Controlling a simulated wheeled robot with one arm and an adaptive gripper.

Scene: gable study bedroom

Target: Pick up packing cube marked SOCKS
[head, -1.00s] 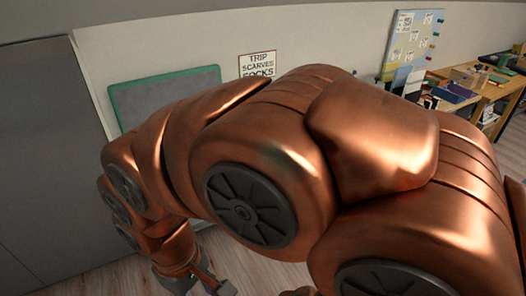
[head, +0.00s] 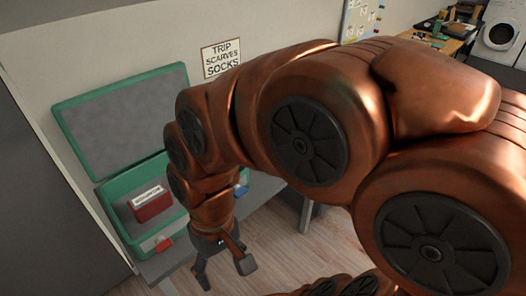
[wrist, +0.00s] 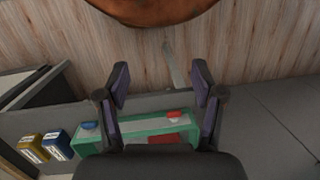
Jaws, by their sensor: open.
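A yellow packing cube (wrist: 32,149) and a blue packing cube (wrist: 57,144) stand side by side on the grey bench, left of the green case in the wrist view. Each has a white label too small to read, so I cannot tell which one says SOCKS. In the head view, a bit of blue (head: 241,190) shows beside my arm. A red packing cube (head: 152,207) with an unreadable white label lies in the open green case (head: 113,190). My gripper (head: 225,272) is open and empty, in front of the bench; its spread fingers show in the wrist view (wrist: 160,80).
A wall sign (head: 221,58) reads TRIP, SCARVES, SOCKS. The case stands on the grey bench (head: 258,190), its lid raised against the wall. A wooden desk (head: 445,42) with clutter stands at the back right. Wood floor lies open before the bench.

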